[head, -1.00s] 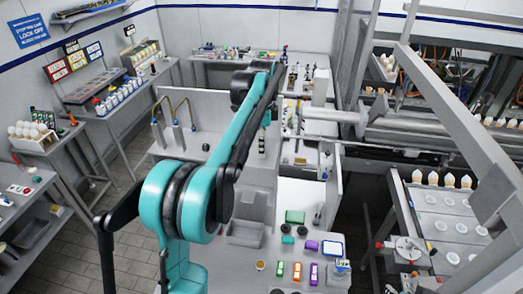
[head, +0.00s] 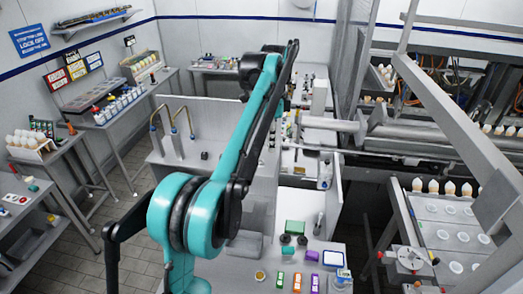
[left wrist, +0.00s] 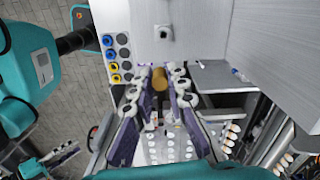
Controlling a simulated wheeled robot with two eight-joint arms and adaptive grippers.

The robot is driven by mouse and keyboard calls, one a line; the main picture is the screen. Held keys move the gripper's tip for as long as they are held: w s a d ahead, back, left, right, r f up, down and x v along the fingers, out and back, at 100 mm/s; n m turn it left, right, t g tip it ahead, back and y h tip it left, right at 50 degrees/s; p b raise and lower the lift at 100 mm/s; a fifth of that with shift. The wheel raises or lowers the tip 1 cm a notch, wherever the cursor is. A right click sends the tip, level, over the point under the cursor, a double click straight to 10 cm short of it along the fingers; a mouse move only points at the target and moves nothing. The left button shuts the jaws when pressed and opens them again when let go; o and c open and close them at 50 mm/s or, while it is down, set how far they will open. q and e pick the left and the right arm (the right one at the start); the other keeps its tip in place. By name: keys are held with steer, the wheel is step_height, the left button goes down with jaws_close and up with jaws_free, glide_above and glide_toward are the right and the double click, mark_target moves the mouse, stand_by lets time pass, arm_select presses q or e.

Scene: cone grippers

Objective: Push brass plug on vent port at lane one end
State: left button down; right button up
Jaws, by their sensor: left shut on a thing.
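The brass plug (left wrist: 159,78) is a short gold-brown cylinder, seen in the left wrist view between the fingertips of my left gripper (left wrist: 161,73). The two purple-and-white fingers close on it from both sides. I cannot tell whether this fitting is the vent port. In the head view my teal and black left arm reaches away to the upper right, and I cannot make out the plug there. My right gripper is not in view.
Blue and yellow rings (left wrist: 109,55) line the panel's left side. A pale wall (left wrist: 270,45) stands to the right. In the head view a green box (head: 295,227) and several small coloured blocks lie on the near bench. A frame with metal beams (head: 440,115) stands at right.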

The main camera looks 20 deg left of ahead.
arm_select(q)
steer(key=d+r+p, duration=0.5)
steer(key=d+r, duration=0.3)
steer(key=r, duration=0.2)
stand_by(1.0)
steer(key=shift+d+f, duration=0.1)
steer(key=shift+f, duration=0.05)
